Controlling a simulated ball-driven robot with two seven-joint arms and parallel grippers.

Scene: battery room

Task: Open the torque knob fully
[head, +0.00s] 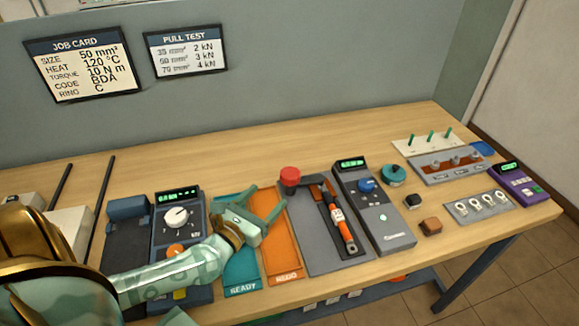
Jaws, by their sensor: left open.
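No knob's name can be read, so I cannot tell which is the torque knob. A blue knob (367,185) sits on a dark grey device (388,221) with a green display, right of centre. A white dial knob (176,217) sits on a dark blue device (192,200) at left. A round teal knob-like part (392,175) lies right of the grey device. My left gripper (268,199) is open and empty, above the ready and redo trays, apart from these knobs. My left arm covers part of the dark blue device. My right gripper is not in view.
The green ready tray (242,278) and orange redo tray (283,258) lie under my left gripper. A purple device (513,181) stands far right. The table's back strip is clear.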

